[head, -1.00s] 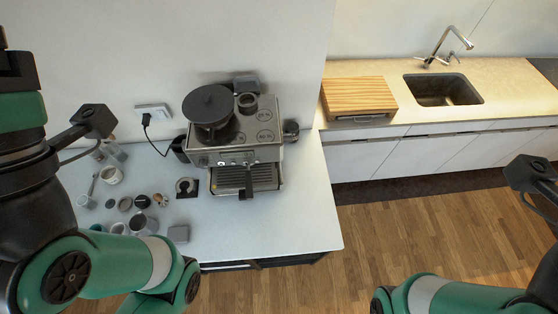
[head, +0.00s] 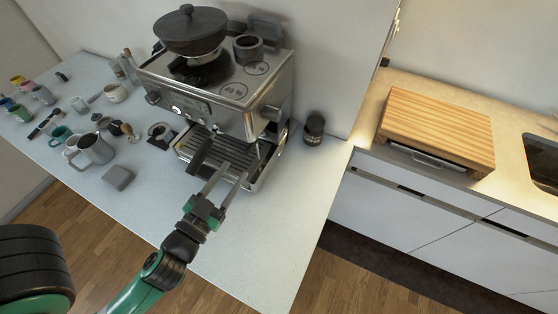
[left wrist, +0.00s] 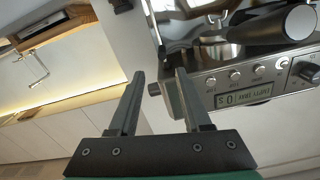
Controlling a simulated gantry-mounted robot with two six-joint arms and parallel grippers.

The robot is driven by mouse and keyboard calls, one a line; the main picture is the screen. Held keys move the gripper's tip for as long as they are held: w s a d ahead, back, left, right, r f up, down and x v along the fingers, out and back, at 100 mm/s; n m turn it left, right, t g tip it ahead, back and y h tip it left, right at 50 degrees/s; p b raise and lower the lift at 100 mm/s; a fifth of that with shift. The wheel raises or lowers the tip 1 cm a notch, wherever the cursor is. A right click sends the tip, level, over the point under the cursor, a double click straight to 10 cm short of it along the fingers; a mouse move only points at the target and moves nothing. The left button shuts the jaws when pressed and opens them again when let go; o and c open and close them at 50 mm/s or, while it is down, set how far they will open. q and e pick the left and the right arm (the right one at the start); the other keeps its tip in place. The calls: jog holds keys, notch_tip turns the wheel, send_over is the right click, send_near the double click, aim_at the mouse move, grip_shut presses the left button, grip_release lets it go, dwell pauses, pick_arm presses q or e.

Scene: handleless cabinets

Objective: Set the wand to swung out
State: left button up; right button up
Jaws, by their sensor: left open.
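The espresso machine (head: 215,95) stands on the white counter; its front and control panel (left wrist: 240,88) fill the right of the left wrist view. The thin steam wand (head: 258,152) seems to hang by the machine's right front, over the drip tray side; its exact angle is hard to tell. My left gripper (head: 232,174) is open, its fingers pointing up toward the wand area in front of the machine. In the left wrist view the open fingers (left wrist: 160,78) frame a small dark stub (left wrist: 154,89) at the machine's edge; I cannot tell if they touch it. My right gripper is out of view.
A black canister (head: 314,129) stands right of the machine. Cups, a steel jug (head: 92,149) and a grey block (head: 118,177) lie to the left. The counter's right front is clear.

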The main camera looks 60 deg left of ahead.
pick_arm(q)
jog(key=p+x, duration=0.5)
jog(key=x, duration=0.5)
jog(key=shift+w+a+f+p, duration=0.1)
jog(key=shift+w+a+p, duration=0.05)
jog(key=shift+a+p, duration=0.25)
jog(key=shift+w+a+f, duration=0.1)
jog(key=shift+w+a, duration=0.15)
jog(key=shift+w, duration=0.1)
grip_shut()
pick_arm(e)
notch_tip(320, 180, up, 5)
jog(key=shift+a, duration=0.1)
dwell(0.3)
